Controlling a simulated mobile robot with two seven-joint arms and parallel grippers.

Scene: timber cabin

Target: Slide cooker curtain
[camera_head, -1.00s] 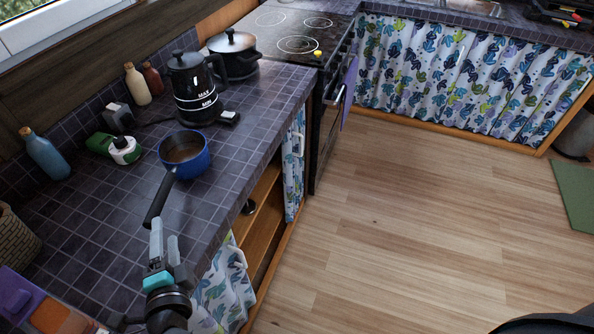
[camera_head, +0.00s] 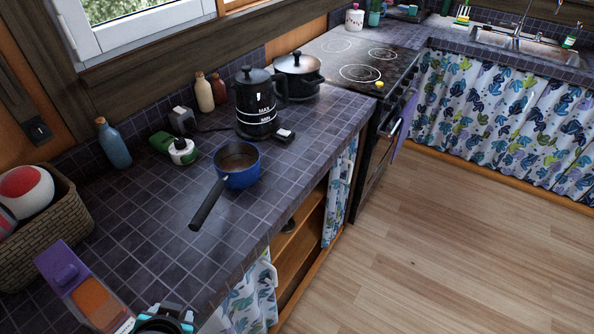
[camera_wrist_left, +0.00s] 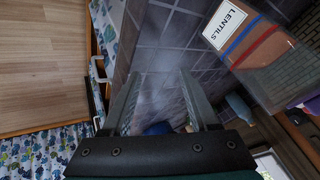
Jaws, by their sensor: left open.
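Blue-and-green patterned curtains hang under the tiled counter. One curtain (camera_head: 340,192) with a white handle hangs beside the cooker (camera_head: 385,120). Another curtain (camera_head: 248,303) with a white handle (camera_head: 270,276) hangs nearer me, and an open shelf gap lies between them. My left gripper (camera_head: 166,318) is at the bottom edge of the head view, partly cut off, near the counter's front. In the left wrist view its open fingers (camera_wrist_left: 160,103) are empty, with counter tiles behind them. A white handle (camera_wrist_left: 98,70) shows to their left, apart from them. My right gripper is not in view.
A blue saucepan (camera_head: 238,170), a black kettle (camera_head: 257,105) and a lidded pot (camera_head: 297,75) stand on the counter. A lentils container (camera_head: 85,290) is near my left gripper, with a basket (camera_head: 45,230) behind. The wooden floor (camera_head: 440,250) is clear.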

